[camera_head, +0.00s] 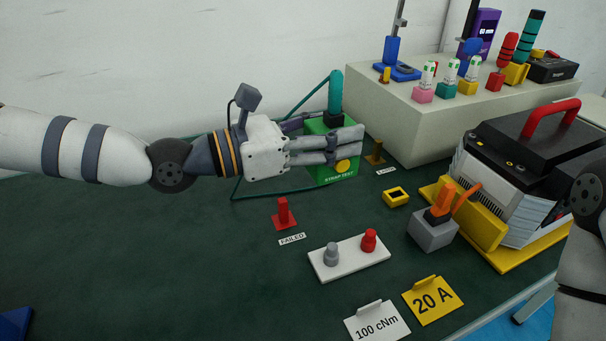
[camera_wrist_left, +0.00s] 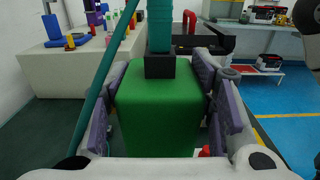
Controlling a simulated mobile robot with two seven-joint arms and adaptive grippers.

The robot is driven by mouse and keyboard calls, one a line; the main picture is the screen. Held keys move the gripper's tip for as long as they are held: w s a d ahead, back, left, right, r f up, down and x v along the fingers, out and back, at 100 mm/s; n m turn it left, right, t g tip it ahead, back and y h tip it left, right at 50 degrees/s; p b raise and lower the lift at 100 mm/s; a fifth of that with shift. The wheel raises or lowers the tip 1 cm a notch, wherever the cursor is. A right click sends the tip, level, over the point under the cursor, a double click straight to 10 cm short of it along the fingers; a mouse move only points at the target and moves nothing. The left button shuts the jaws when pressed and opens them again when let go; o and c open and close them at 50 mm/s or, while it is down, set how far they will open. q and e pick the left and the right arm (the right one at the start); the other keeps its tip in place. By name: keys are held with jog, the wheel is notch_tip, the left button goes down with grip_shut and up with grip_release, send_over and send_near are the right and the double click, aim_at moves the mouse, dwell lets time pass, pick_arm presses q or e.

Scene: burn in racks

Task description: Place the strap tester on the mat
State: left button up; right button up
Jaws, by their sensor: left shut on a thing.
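The strap tester (camera_head: 337,176) is a green box labelled "STRAP TEST" with a yellow button, a teal upright handle and a teal cord. In the head view it is at the far middle of the dark green mat (camera_head: 200,260). My left gripper (camera_head: 345,148) is shut on it, with fingers on both sides. The left wrist view shows the green box (camera_wrist_left: 160,105) between the finger pads. I cannot tell whether its base touches the mat. My right arm shows at the right edge of the head view, but its gripper is out of sight.
A beige raised shelf (camera_head: 400,115) with several tools stands behind. A red "FAILED" post (camera_head: 283,213), a white plate with two knobs (camera_head: 348,258), a grey holder (camera_head: 432,232) and a black-topped unit (camera_head: 530,140) are to the front and right.

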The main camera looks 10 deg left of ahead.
pick_arm(q)
jog(key=w+a+f+b, duration=0.1)
jog(key=w+a+f, duration=0.1)
jog(key=w+f, duration=0.2)
jog(key=w+a+f, duration=0.2)
jog(key=w+f, duration=0.2)
jog(key=w+a+f+b, duration=0.1)
jog(key=w+a+f, duration=0.1)
jog(key=w+f, duration=0.2)
jog(key=shift+w+a+f+b, duration=0.2)
jog(key=shift+w+f+b, duration=0.1)
jog(key=shift+f, duration=0.15)
jog(key=shift+r, duration=0.1)
pick_arm(e)
jog(key=shift+g, duration=0.7)
jog(key=s+f, duration=0.3)
jog(key=shift+s+f, duration=0.1)
jog(key=shift+s, duration=0.1)
